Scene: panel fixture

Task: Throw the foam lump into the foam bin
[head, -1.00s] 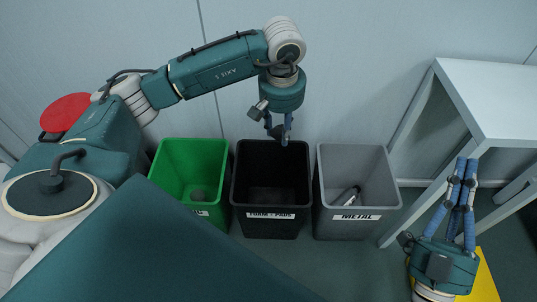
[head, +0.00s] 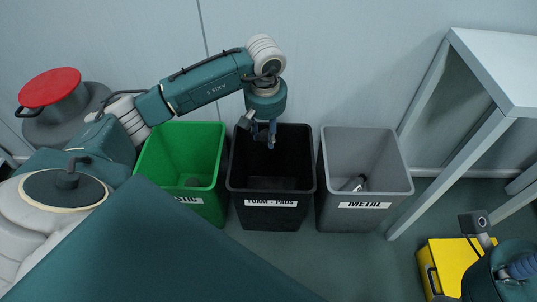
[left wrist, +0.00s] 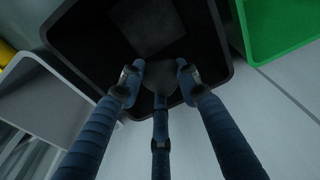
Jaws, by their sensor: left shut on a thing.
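The foam bin (head: 271,218) is the black middle bin, labelled "FOAM - PADS". My left gripper (head: 264,136) points down over its opening, near the back wall. In the left wrist view my left gripper (left wrist: 158,82) is shut on a dark grey foam lump (left wrist: 160,77), with the black bin (left wrist: 82,62) behind it. The lump is dim and partly hidden by the fingers. My right gripper (head: 522,266) is at the bottom right, cut off by the picture edge; its fingertips are out of sight.
A green bin (head: 207,206) stands left of the foam bin and a grey "METAL" bin (head: 362,220) right of it, with an item inside. A white table (head: 505,65) is at right, a yellow case (head: 440,262) below it. A red-topped drum (head: 50,90) is at left.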

